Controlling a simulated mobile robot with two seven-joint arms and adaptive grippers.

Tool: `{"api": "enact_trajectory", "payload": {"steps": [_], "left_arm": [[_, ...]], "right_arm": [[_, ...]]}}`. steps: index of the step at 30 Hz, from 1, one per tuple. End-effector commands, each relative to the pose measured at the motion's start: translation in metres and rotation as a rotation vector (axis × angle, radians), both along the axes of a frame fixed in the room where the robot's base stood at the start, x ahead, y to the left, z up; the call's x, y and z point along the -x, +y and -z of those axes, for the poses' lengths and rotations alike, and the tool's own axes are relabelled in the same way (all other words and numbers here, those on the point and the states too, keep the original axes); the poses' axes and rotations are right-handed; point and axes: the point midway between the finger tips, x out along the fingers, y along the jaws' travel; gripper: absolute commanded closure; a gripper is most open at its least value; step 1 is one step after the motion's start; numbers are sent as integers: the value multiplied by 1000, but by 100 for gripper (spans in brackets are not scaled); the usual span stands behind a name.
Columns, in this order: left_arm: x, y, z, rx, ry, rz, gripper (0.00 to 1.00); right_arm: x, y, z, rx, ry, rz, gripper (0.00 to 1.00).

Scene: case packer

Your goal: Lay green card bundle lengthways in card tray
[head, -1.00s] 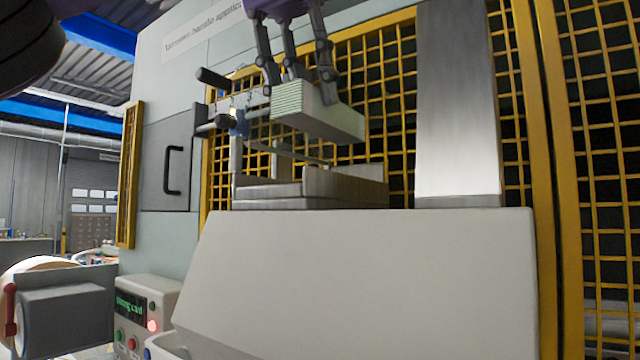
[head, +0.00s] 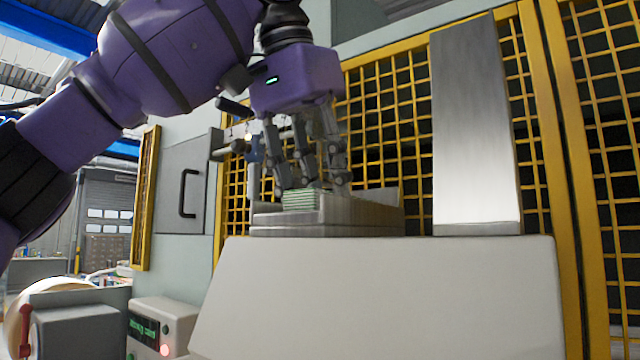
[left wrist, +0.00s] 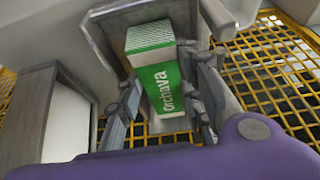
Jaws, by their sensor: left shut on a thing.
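The green card bundle (head: 300,198) has its striped end low inside the front part of the grey metal card tray (head: 335,226). In the left wrist view the bundle (left wrist: 157,80) shows a green face with white lettering and a white striped end. It lies between the tray walls (left wrist: 97,38), its long side appearing to run along the tray. My left gripper (head: 308,182) points down over the tray and is shut on the bundle, with fingers on both sides. Whether the bundle touches the tray floor is hidden. My right gripper is not in view.
The tray sits on a pale machine housing (head: 380,300). A tall metal plate (head: 475,130) stands to its right. Yellow mesh guarding (head: 385,110) rises behind. A control box (head: 160,325) with a lit red button is at the lower left.

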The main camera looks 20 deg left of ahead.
Motion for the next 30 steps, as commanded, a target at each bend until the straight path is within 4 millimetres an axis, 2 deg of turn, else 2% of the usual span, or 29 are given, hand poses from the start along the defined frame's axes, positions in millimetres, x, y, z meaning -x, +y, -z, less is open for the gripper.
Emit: {"api": "enact_trajectory", "payload": {"steps": [8, 9, 11, 23, 30], "left_arm": [[1, 0, 1, -1, 0, 1, 96], [0, 0, 2, -2, 0, 1, 64], [1, 0, 2, -2, 0, 1, 57], [2, 0, -3, -1, 0, 0, 57], [14, 4, -33, 1, -6, -2, 57]], "right_arm": [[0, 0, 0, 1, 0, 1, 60], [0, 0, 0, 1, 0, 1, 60], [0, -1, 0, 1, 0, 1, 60], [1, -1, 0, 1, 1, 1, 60], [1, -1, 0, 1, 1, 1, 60]]}}
